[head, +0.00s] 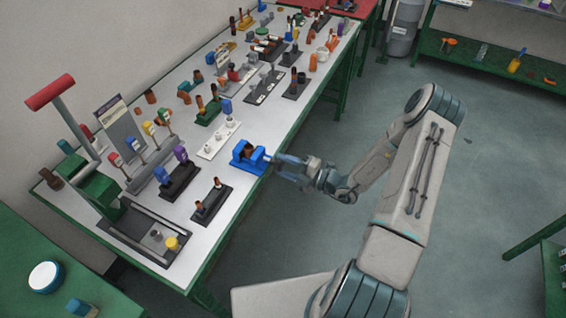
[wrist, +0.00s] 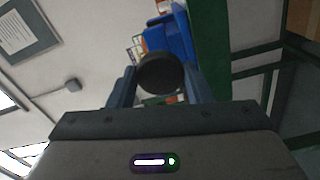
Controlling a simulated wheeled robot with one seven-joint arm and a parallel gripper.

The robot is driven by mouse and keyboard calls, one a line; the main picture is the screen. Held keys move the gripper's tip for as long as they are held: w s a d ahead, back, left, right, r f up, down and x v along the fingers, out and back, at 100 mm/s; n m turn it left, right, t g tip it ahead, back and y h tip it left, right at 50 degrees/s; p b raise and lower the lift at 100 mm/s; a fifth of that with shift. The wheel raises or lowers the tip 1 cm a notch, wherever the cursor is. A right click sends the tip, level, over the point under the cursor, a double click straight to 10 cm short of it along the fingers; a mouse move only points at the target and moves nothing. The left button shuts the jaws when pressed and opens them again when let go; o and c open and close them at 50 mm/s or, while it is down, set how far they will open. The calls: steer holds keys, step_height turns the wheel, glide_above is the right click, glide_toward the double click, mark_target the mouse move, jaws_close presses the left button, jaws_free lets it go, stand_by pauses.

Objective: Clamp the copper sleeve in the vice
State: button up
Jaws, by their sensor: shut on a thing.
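The blue vice (head: 241,162) stands at the front edge of the white bench top. A brown-copper sleeve (head: 249,150) shows between its jaws; whether the jaws press on it cannot be told. My gripper (head: 274,159) is at the vice's right end, in front of the bench edge. In the wrist view my gripper (wrist: 160,82) has its fingers on both sides of a dark round handle knob (wrist: 160,73), shut on it. The blue vice body (wrist: 172,36) shows beyond the knob. The sleeve cannot be made out in the wrist view.
The bench (head: 212,262) carries several fixtures. A white holder (head: 219,139) stands behind the vice and a dark stand with copper pieces (head: 211,201) in front-left of it. A red-handled press (head: 60,95) rises at the left. The floor (head: 480,180) at the right is clear.

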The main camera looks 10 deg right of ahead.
stand_by(0.7)
steer(key=shift+m+p, duration=0.85)
steer(key=shift+m, duration=0.55)
steer(key=o, duration=1)
steer(key=n+b, duration=0.1)
steer(key=n, duration=0.4)
